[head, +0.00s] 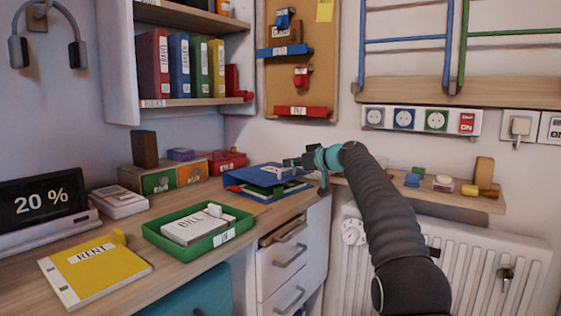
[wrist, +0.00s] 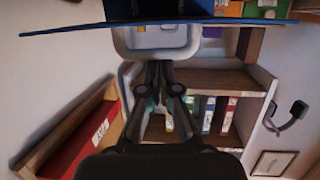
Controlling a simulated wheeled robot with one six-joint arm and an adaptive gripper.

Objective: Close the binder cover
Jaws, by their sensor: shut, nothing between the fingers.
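The blue binder (head: 240,180) lies on the back right of the desk, near its right edge. Its cover stands tilted above the base, partly open, with papers and something green showing in the gap. My gripper (head: 290,162) is shut and empty, at the binder's upper right side in the head view. Whether it touches the cover cannot be told. In the wrist view, my shut fingers (wrist: 158,72) point up toward a blue panel edge (wrist: 70,29), which looks like the binder.
A green tray (head: 228,238) with a bill stack and a yellow RENT folder (head: 92,268) lie in front. Boxes (head: 160,182) stand behind the binder at left. A wall shelf (head: 475,197) with small objects is at right, above a radiator (head: 460,260).

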